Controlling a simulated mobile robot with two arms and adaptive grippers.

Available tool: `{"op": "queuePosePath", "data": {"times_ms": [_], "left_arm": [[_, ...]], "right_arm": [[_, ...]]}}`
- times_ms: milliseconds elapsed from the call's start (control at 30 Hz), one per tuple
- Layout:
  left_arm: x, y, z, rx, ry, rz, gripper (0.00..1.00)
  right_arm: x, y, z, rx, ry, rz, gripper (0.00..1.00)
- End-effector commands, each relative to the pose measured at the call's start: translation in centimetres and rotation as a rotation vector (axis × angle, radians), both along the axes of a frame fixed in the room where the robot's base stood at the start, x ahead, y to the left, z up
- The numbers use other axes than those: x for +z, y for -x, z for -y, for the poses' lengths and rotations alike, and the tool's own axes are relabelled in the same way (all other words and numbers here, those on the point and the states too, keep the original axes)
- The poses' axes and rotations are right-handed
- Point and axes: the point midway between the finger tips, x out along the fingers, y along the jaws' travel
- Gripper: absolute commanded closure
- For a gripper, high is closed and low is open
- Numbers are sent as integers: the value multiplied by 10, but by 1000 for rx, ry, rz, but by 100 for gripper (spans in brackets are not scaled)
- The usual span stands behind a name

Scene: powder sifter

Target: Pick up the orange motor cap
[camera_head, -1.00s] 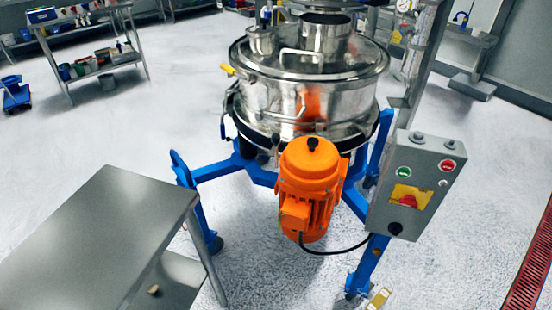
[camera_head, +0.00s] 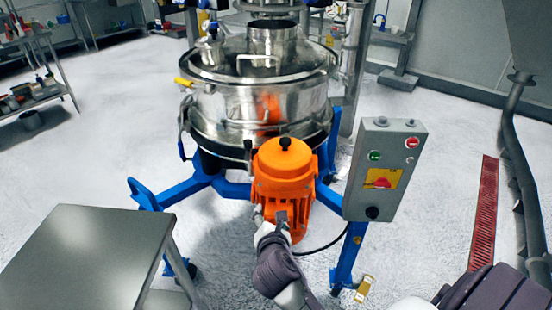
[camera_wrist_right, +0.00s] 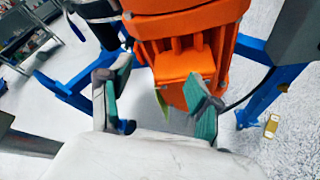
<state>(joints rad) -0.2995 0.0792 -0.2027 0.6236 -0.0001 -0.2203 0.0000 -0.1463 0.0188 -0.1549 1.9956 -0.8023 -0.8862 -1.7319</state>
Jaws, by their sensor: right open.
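The orange motor (camera_head: 285,190) hangs upright on the front of the steel sifter. Its orange cap (camera_head: 284,158) forms the rounded top, with a black knob (camera_head: 285,143) in the middle. My right gripper (camera_head: 270,214) is open in front of the motor's lower body, below the cap. In the right wrist view its two green-padded fingers (camera_wrist_right: 160,100) are spread apart, and the orange motor body (camera_wrist_right: 185,40) fills the space above and between them. I cannot tell whether the fingers touch it. The cap's top is not clear in that view. My left gripper is not in view.
The steel sifter (camera_head: 262,100) stands on a blue frame (camera_head: 200,182) behind the motor. A grey control box (camera_head: 385,165) is right of the motor, close to my right arm. A grey table (camera_head: 85,250) stands at front left. A black cable loops below the motor.

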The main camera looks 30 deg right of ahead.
Motion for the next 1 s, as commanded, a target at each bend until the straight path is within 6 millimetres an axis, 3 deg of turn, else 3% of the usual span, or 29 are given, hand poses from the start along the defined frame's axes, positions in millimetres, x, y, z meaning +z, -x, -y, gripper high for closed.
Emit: {"op": "queuePosePath", "data": {"times_ms": [233,400,500,667,1000], "left_arm": [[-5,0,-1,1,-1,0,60],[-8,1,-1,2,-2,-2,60],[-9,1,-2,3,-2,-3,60],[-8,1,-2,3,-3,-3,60],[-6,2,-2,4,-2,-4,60]], "right_arm": [[65,-6,13,17,291,20,37],[117,-2,24,-7,531,13,37],[139,2,29,-25,631,1,37],[148,-6,39,-35,680,-9,37],[147,-57,74,-34,677,-8,37]]}}
